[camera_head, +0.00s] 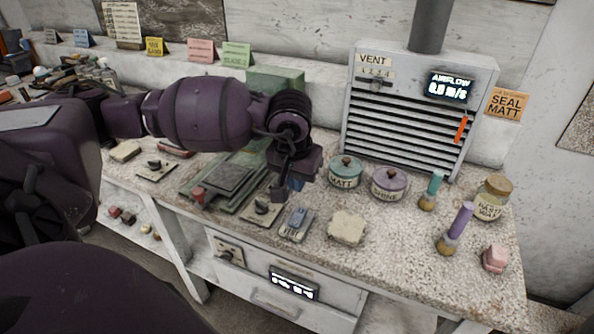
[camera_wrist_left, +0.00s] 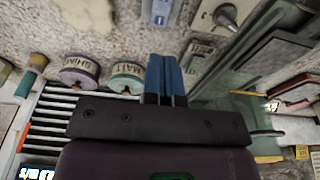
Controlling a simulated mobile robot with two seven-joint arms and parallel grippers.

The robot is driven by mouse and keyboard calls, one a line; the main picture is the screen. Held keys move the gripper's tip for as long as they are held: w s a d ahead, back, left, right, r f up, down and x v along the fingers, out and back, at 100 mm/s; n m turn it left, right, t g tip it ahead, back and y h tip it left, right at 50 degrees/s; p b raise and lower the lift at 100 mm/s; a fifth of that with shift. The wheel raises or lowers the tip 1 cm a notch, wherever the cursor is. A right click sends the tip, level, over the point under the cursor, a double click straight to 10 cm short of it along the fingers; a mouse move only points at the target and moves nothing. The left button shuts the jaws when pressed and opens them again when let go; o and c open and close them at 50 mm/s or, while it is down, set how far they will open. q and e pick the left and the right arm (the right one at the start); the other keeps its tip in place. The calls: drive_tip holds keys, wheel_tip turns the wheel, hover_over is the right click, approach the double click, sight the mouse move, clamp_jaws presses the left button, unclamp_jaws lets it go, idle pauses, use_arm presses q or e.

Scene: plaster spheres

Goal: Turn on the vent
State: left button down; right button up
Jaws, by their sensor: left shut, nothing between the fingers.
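The vent (camera_head: 400,115) is a pale louvred box at the back right of the bench, with a duct on top. Its display (camera_head: 450,87) reads AIRFLOW and what looks like 0.0 M/S. A slider knob (camera_head: 376,84) sits under its VENT label. A small switch plate (camera_head: 296,224) with a blue rocker, apparently lettered VENT, lies near the bench's front edge. The blue rocker also shows at the top of the left wrist view (camera_wrist_left: 159,12). My left gripper (camera_head: 297,184) is shut and empty, blue fingertips (camera_wrist_left: 165,78) down, above and behind the switch plate. My right gripper is not seen.
A plate with a knob (camera_head: 263,209) is just left of the switch. A pale slab (camera_head: 347,228) lies to its right. The MATT jar (camera_head: 345,172) and SHINE jar (camera_head: 389,184) stand behind. A green press-like device (camera_head: 225,183) is at left.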

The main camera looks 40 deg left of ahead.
sight(301, 210)
use_arm(q)
drive_tip(key=f, duration=0.4)
drive_tip(key=w+f, duration=0.1)
drive_tip(key=f, duration=0.2)
drive_tip(key=shift+w+a, duration=0.1)
drive_tip(key=shift+a, duration=0.05)
drive_tip(key=shift+w+f+b, duration=0.15)
drive_tip(key=shift+f+b, duration=0.15)
drive_tip(key=shift+f, duration=0.45)
drive_tip(key=shift+f, duration=0.1)
